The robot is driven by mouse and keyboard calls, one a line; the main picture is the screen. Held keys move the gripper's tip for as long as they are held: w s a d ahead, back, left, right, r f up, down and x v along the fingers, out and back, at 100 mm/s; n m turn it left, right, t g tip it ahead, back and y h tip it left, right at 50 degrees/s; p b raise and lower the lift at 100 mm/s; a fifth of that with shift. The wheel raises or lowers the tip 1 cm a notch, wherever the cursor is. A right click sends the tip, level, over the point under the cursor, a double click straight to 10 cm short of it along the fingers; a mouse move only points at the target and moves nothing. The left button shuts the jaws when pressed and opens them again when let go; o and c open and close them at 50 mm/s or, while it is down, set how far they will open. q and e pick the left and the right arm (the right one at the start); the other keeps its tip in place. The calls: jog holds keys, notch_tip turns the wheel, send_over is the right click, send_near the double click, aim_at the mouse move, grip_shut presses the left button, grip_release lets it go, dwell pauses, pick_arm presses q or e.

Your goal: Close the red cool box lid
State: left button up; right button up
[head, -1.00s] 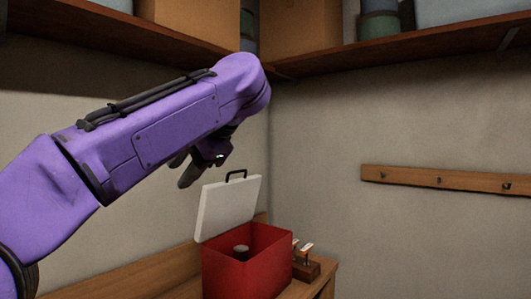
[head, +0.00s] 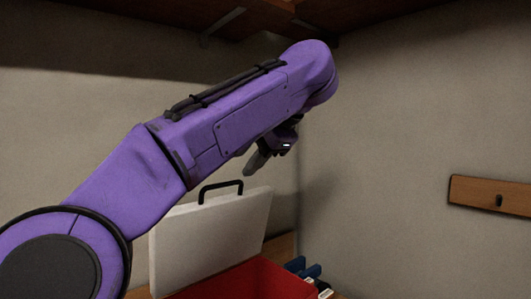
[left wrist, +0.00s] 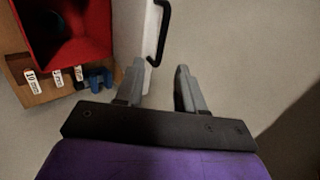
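The red cool box (head: 240,281) stands at the bottom of the head view, its lower part cut off. Its white lid (head: 208,240) stands raised and open at the back, with a black handle (head: 220,185) on its top edge. My left gripper (head: 252,166) hangs above and to the right of the handle, fingers pointing down. In the left wrist view its two fingers (left wrist: 160,75) are apart with nothing between them. The lid's edge (left wrist: 144,38) and black handle (left wrist: 161,35) show just beyond the left finger. My right gripper is not in view.
Several small things with white tags (left wrist: 57,77) and a blue item (left wrist: 97,79) are beside the box on the wooden bench (left wrist: 30,84). A wooden peg rail (head: 489,193) is on the right wall. A shelf (head: 200,18) hangs overhead.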

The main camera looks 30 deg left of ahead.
aim_at(224, 183)
pick_arm(q)
jog(key=b+x, duration=0.2)
jog(key=x, duration=0.1)
jog(key=b+x, duration=0.2)
jog(key=x, duration=0.1)
jog(key=b+x, duration=0.1)
jog(key=x, duration=0.2)
jog(key=shift+s+b, duration=0.4)
jog(key=shift+b+x, duration=0.45)
jog(key=shift+x, duration=0.4)
jog(key=shift+s, duration=0.1)
jog(key=c, duration=0.6)
jog(key=shift+d, duration=0.1)
jog(key=shift+c, duration=0.2)
